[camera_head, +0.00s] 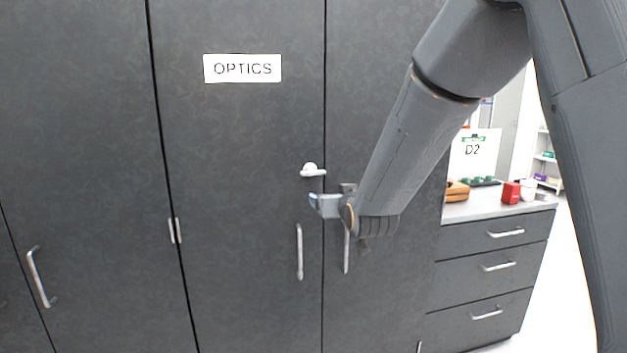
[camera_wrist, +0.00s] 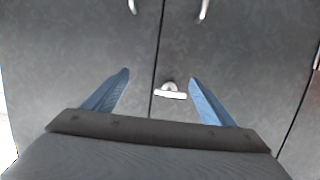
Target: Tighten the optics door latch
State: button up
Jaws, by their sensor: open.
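The optics door (camera_head: 235,150) is a dark grey cabinet door with a white OPTICS label (camera_head: 242,68). Its latch (camera_head: 312,170) is a small light grey turn handle near the door's right edge, lying about level. In the wrist view the latch (camera_wrist: 170,91) shows between the two blue fingers, close to the door seam. My gripper (camera_head: 318,205) is open and empty, just below the latch in the head view. The wrist view shows my gripper (camera_wrist: 159,75) with its fingers spread on either side of the latch. I cannot tell the gap to the door.
Vertical bar handles (camera_head: 299,252) stand on the doors below the latch. A drawer unit (camera_head: 490,265) with a worktop is at the right, holding a red box (camera_head: 511,193) and other small items. A D2 sign (camera_head: 473,152) stands behind them.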

aim_at(314, 172)
jog(key=shift+w+a+r+t+y+p, duration=0.3)
jog(key=shift+w+a+r, duration=0.55)
jog(key=shift+w, duration=0.8)
jog(key=shift+w+a+r+t+y+p, duration=0.1)
jog(key=shift+w+a+r+t+p, duration=0.3)
jog(key=shift+w+a, duration=1.05)
jog(key=shift+w+a+r+t+y+p, duration=0.2)
jog(key=shift+w+a+r+t, duration=0.45)
jog(key=shift+w, duration=1.25)
jog(key=shift+r, duration=0.2)
jog(key=c, duration=1.1)
jog(key=shift+o, duration=0.2)
